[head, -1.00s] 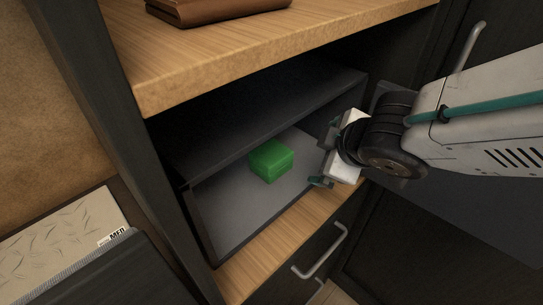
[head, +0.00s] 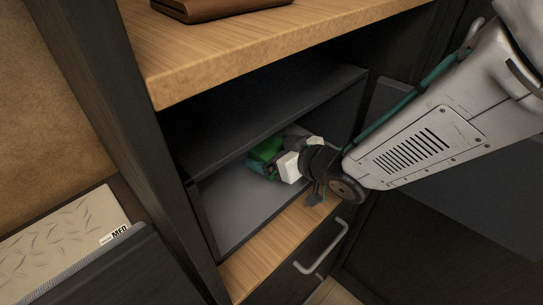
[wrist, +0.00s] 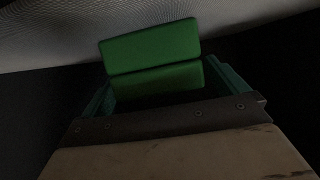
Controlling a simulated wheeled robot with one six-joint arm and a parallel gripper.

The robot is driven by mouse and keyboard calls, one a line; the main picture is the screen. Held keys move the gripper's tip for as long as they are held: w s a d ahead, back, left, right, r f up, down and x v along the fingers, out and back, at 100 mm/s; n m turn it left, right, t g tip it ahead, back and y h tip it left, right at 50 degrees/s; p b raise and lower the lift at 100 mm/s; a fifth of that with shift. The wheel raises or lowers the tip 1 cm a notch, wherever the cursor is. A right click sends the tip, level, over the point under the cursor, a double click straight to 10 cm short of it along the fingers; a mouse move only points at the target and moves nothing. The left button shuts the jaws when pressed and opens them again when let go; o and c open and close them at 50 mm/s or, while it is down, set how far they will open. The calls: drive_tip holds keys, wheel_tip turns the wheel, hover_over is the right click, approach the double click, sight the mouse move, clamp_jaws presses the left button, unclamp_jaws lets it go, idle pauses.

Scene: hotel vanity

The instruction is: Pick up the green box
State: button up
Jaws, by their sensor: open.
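The green box (head: 264,153) sits on the floor of the dark open compartment in the cabinet. In the head view my gripper (head: 270,160) has reached into the compartment and covers the box's right part. In the wrist view the green box (wrist: 151,56) is straight ahead, between the teal fingers of my gripper (wrist: 165,85). The fingers are open on either side of the box's lower part. I cannot tell whether either finger touches it.
The compartment (head: 226,208) has dark side walls and a low ceiling close above my gripper. A wooden shelf (head: 240,50) with a brown leather item (head: 215,8) is above. A drawer with a metal handle (head: 322,252) is below. A luggage-like case (head: 60,235) stands at the left.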

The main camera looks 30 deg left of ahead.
drive_tip(key=shift+x, duration=1.2)
drive_tip(key=c, duration=1.1)
drive_tip(key=shift+c, duration=0.2)
